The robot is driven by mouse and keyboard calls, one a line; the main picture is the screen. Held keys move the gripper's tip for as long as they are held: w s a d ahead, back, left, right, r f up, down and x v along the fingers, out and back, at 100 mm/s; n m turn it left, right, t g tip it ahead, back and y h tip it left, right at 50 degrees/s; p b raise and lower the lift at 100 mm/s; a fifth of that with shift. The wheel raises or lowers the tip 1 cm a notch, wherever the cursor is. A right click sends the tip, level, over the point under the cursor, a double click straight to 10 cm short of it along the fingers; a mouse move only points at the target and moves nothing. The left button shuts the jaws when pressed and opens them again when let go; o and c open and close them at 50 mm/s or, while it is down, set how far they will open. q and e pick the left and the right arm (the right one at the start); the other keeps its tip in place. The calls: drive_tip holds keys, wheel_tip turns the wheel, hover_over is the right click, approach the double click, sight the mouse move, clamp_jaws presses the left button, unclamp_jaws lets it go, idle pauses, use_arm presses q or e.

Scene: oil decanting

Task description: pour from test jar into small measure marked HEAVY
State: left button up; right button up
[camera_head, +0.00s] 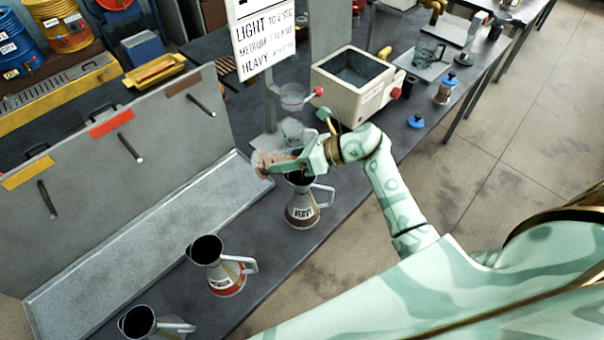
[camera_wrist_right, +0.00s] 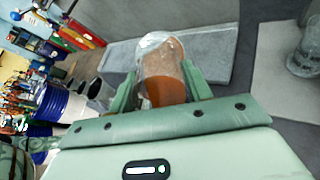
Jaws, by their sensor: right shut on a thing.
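My right gripper (camera_head: 290,166) is shut on the glass test jar (camera_head: 264,166), which holds brown liquid. The jar is tilted far over, close to lying flat, just above the small measure marked HEAVY (camera_head: 302,213). In the right wrist view the jar (camera_wrist_right: 162,72) sits between the two fingers (camera_wrist_right: 158,88), with orange-brown liquid inside and a pale, clear far end. The HEAVY measure is a grey metal funnel-topped jug with a brown band, upright on the bench. The gripper partly hides its mouth, and I cannot tell whether liquid is flowing. My left gripper is not in view.
A red-banded measure (camera_head: 226,279) and another measure (camera_head: 138,321) stand nearer on the bench. A metal tray (camera_head: 140,235) lies along the grey backboard (camera_head: 110,180). A cream bath (camera_head: 352,88) and a white sign (camera_head: 265,40) stand beyond the gripper.

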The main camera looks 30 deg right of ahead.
drive_tip(key=shift+s+d+r+t+y+b, duration=0.15)
drive_tip(key=shift+t+y+b, duration=0.4)
drive_tip(key=shift+b, duration=0.8)
drive_tip(key=shift+s+d+r+t+y+b, duration=0.2)
drive_tip(key=shift+y+b, duration=0.55)
drive_tip(key=shift+b, duration=0.55)
idle(1.3)
drive_tip(key=shift+w+r+t+y+b, duration=0.15)
drive_tip(key=shift+t+y+b, duration=0.4)
drive_tip(key=shift+b, duration=0.9)
drive_tip(key=shift+d, duration=0.1)
drive_tip(key=shift+r+b, duration=0.15)
drive_tip(key=shift+b, duration=0.25)
drive_tip(key=shift+s+d+r+t+y+b, duration=0.1)
drive_tip(key=shift+r+t+y+b, duration=0.1)
drive_tip(key=shift+r+y+b, duration=0.25)
drive_tip(key=shift+s+d+r+t+y+b, duration=0.1)
drive_tip(key=shift+r+t+y+b, duration=0.15)
drive_tip(key=shift+b, duration=0.2)
